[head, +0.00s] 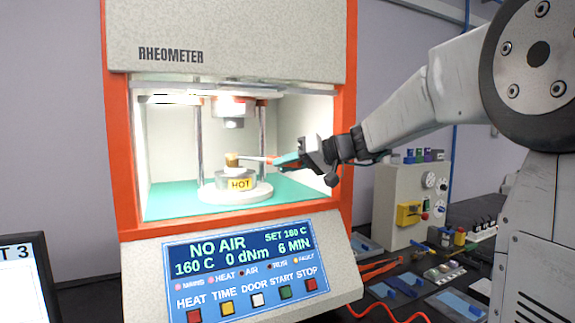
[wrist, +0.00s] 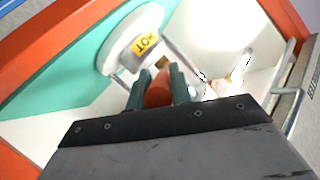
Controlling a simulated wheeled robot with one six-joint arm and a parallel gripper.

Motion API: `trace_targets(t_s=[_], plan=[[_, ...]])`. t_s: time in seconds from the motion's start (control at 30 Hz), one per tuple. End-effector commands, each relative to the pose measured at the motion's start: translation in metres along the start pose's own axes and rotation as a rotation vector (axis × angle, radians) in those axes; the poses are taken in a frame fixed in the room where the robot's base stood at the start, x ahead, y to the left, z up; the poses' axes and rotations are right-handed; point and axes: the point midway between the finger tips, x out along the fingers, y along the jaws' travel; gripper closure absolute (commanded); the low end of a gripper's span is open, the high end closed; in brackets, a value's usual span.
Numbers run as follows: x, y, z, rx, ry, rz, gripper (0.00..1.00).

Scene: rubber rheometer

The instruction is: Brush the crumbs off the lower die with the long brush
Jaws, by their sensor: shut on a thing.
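The lower die (head: 222,183) is a pale round block with a yellow HOT label, on a white round base inside the rheometer chamber. It also shows at the upper middle of the wrist view (wrist: 120,52). My gripper (head: 288,159) reaches in from the right and is shut on the orange handle of the long brush (wrist: 157,92). The brush's pale shaft points left, and its tan bristle head (head: 232,160) is just over the top of the die. I cannot tell whether the bristles touch it. Crumbs cannot be made out. The upper die (head: 233,112) hangs above.
The chamber has an orange frame (head: 122,150), an open front and thin metal columns (head: 199,145) beside the dies. Its teal floor (head: 165,205) is clear. The panel (head: 245,262) reads NO AIR and 160 C. A beige box with gauges (head: 400,215) stands to the right.

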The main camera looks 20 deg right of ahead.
Motion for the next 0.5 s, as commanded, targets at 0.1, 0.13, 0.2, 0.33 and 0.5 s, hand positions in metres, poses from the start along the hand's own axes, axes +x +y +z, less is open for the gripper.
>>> trace_targets(t_s=[0.1, 0.13, 0.2, 0.33, 0.5], plan=[[0.0003, 0.0005, 0.0007, 0.0, 0.0, 0.0, 1.0], [0.0005, 0.0007, 0.0011, 0.0, 0.0, 0.0, 1.0], [0.0008, 0.0014, 0.0019, 0.001, 0.0, 0.0, 1.0], [0.0015, 0.0025, 0.0035, 0.001, 0.0, 0.0, 1.0], [0.002, 0.0032, 0.004, 0.001, 0.0, 0.0, 1.0]])
